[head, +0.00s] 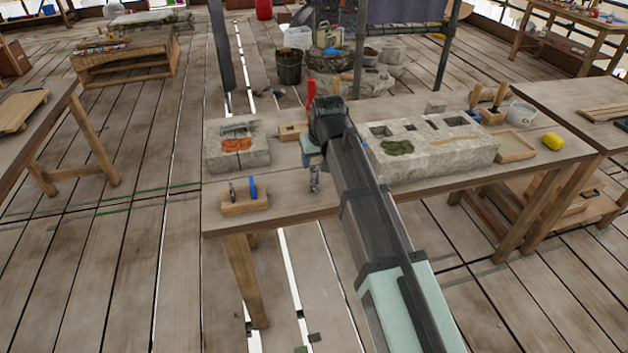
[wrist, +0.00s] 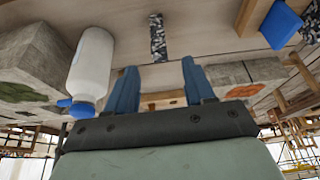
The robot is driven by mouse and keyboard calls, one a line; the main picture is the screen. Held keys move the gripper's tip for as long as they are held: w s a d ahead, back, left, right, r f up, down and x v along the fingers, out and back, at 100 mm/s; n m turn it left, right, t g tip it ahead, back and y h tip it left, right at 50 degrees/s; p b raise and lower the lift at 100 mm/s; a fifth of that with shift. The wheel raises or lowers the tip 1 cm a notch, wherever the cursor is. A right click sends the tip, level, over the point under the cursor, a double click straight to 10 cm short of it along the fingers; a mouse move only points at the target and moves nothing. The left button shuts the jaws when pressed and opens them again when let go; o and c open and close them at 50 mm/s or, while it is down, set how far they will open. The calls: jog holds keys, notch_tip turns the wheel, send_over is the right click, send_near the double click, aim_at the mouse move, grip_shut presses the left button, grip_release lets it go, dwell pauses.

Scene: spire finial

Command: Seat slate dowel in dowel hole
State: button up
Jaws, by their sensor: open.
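The slate dowel, a speckled grey bar, is on the workbench, just below my gripper's end in the head view (head: 314,179). In the wrist view the dowel (wrist: 157,38) is beyond the fingertips, near the line midway between them, and apart from them. My gripper (wrist: 160,72) is open with two blue fingers and nothing between them. The right stone block (head: 435,150) has several dark openings in its top, including a square one (head: 380,130). I cannot tell which is the dowel hole. My arm covers part of the bench and the block's left end.
A stone block with an orange patch (head: 237,145) stands left. A wooden holder with blue and dark items (head: 245,200) is at the front left. A white bottle with a blue cap (wrist: 92,65) is close to my fingers. A tray (head: 515,146) and yellow object (head: 553,142) are right.

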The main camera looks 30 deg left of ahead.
aim_at(314, 169)
jog(key=shift+x, duration=3.65)
jog(key=shift+c, duration=0.5)
grip_shut()
